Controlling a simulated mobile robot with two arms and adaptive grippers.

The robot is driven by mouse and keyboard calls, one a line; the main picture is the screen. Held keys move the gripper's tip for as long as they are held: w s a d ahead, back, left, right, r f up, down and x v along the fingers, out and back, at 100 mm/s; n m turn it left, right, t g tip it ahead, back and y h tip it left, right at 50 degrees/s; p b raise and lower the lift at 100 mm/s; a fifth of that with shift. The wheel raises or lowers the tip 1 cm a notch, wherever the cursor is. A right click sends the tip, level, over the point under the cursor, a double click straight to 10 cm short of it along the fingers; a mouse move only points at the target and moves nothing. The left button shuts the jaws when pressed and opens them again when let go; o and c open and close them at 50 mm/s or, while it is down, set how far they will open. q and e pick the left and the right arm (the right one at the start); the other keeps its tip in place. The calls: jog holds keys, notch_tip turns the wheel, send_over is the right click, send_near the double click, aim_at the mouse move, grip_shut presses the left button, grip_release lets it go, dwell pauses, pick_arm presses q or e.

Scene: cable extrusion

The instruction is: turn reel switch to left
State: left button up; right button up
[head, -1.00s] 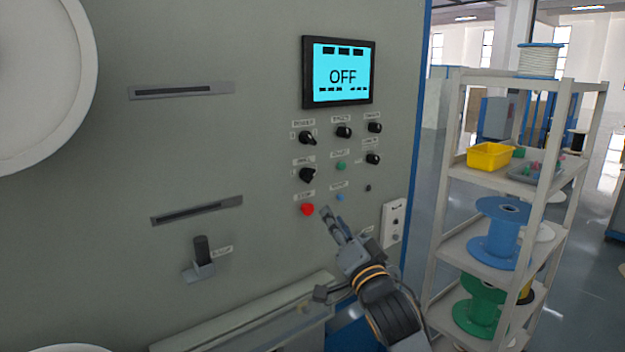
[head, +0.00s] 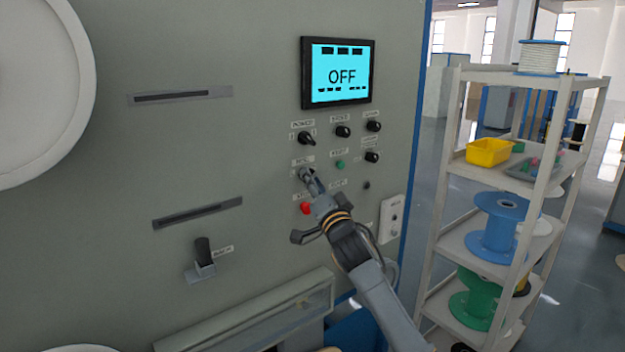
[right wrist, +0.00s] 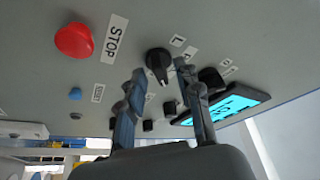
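The reel switch is a black rotary knob (right wrist: 158,62) on the grey machine panel, with small labels beside it. In the head view my right gripper covers most of it, below the power knob and above the red button. My right gripper (head: 307,176) reaches up to it; in the right wrist view the gripper (right wrist: 162,76) has its two fingers apart, with the knob between and just beyond the tips. I cannot tell whether either finger touches it. My left gripper is not in view.
A red stop button (head: 305,208) sits just below the gripper tips. The power knob (head: 306,138) and other knobs sit above and right. The screen (head: 341,74) reads OFF. A shelf with spools (head: 497,225) stands at the right.

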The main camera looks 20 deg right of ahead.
jog(key=shift+w, duration=0.1)
grip_shut()
jog(key=shift+n, duration=0.3)
jog(key=n+g+y, duration=0.1)
jog(key=n+y, duration=0.2)
jog(key=n, duration=0.5)
jog(key=n+g+y+p, duration=0.1)
jog(key=n+y, duration=0.3)
jog(key=n, duration=0.4)
jog(key=d+n+g+y+p, duration=0.1)
jog(key=n+y, duration=0.3)
jog(key=n, duration=0.4)
jog(key=shift+w+n+g, duration=0.2)
jog(key=shift+n+g, duration=0.1)
jog(key=shift+g, duration=0.2)
jog(key=shift+n, duration=0.3)
grip_release()
